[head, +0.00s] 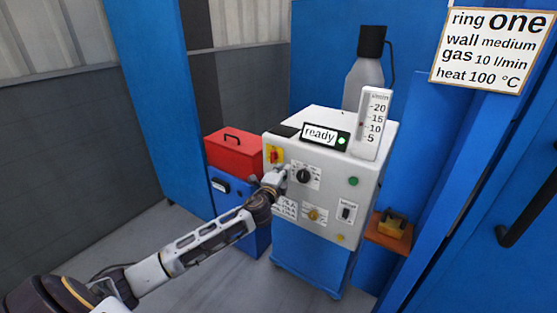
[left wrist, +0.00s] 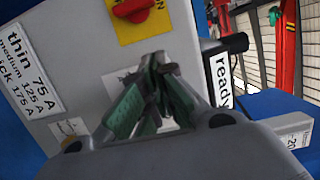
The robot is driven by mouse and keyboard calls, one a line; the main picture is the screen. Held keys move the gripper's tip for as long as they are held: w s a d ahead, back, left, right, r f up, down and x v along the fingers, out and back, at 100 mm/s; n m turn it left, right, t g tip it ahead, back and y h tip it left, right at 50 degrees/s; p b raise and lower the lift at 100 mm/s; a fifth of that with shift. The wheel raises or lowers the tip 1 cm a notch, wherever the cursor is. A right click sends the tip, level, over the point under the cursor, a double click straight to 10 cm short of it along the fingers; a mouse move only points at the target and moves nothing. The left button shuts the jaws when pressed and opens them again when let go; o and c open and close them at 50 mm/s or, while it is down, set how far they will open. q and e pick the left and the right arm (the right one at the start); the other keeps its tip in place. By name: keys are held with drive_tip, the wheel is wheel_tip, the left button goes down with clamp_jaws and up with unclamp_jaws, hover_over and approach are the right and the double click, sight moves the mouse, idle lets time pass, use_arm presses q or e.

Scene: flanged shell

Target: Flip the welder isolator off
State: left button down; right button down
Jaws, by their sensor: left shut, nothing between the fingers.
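The welder (head: 367,185) is a white box with a sloping control panel, standing on a blue base. Its isolator (head: 274,155), a red knob on a yellow plate, is at the panel's upper left. In the left wrist view the isolator (left wrist: 133,10) is at the top, partly cut off by the frame edge; lettering is beside the knob. My left gripper (head: 279,176) is in front of the panel, just below the isolator and left of a black dial (head: 304,175). In the left wrist view its fingers (left wrist: 160,72) are together and empty, apart from the knob in the picture.
A red toolbox (head: 233,153) sits on a blue cabinet left of the welder. A "ready" display (head: 324,134) and a flow gauge (head: 372,122) are on top, with a gas bottle (head: 364,80) behind. A rocker switch (head: 346,213) and other controls are lower on the panel.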

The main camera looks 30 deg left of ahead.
sight(281, 154)
use_arm(q)
drive_tip(key=w, duration=0.4)
drive_tip(key=shift+a, duration=0.3)
drive_tip(key=shift+w+a, duration=0.15)
drive_tip(key=shift+w, duration=0.75)
drive_tip(key=a, duration=0.3)
drive_tip(key=shift+w+a, duration=0.15)
drive_tip(key=shift+a, duration=0.35)
use_arm(e)
drive_tip(key=shift+s+a+f, duration=0.1)
drive_tip(key=shift+s+a, duration=0.1)
drive_tip(key=shift+s, duration=0.4)
drive_tip(key=shift+w, duration=0.15)
